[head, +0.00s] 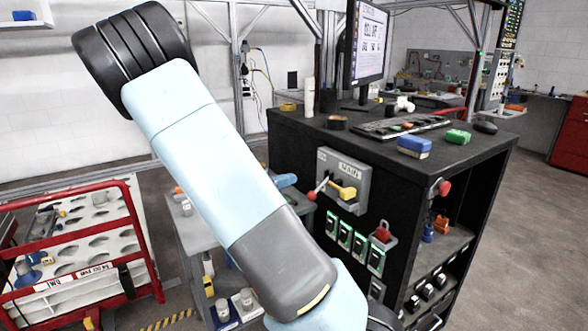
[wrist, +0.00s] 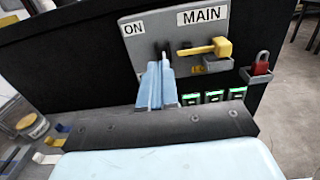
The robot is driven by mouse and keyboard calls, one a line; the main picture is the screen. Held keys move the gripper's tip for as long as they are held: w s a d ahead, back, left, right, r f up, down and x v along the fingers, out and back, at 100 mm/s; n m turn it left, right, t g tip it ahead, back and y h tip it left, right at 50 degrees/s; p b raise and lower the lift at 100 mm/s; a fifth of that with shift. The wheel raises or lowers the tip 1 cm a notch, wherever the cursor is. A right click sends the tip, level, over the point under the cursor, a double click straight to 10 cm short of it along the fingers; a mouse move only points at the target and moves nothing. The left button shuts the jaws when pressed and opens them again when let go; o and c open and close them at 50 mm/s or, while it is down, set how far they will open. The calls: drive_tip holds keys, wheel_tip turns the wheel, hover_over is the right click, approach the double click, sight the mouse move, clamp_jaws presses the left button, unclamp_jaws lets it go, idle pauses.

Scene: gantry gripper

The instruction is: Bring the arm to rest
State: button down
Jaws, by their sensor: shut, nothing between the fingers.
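My gripper (wrist: 156,84) shows in the wrist view with its two blue fingers together and nothing between them. The fingers point at the grey MAIN switch panel (wrist: 205,22) and overlap its lower left part in the picture. Whether they touch it I cannot tell. In the head view my light blue arm crosses the middle of the picture, and a blue fingertip (head: 285,181) shows just left of the same panel (head: 350,172). The rest of my gripper is hidden behind the arm there.
The panel sits on a black cabinet (head: 470,151) carrying a monitor (head: 368,42), a keyboard (head: 385,126) and blocks. A yellow handle (wrist: 208,48) and a red padlock (wrist: 261,64) stick out nearby. A red-railed cart (head: 68,282) stands left, a grey cart (head: 190,235) behind my arm. Open floor lies right.

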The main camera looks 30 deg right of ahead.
drive_tip(key=s+a+r+m+g+y, duration=0.1)
drive_tip(key=s+a+m+g+y, duration=0.15)
drive_tip(key=s+m+y, duration=0.8)
drive_tip(key=s+a+r+m+t+y, duration=0.7)
drive_tip(key=s+a+r, duration=0.5)
drive_tip(key=s, duration=0.3)
drive_tip(key=shift+a+r+m+y, duration=0.35)
drive_tip(key=shift+a+r+m, duration=0.1)
drive_tip(key=shift+a, duration=0.3)
drive_tip(key=shift+t, duration=0.25)
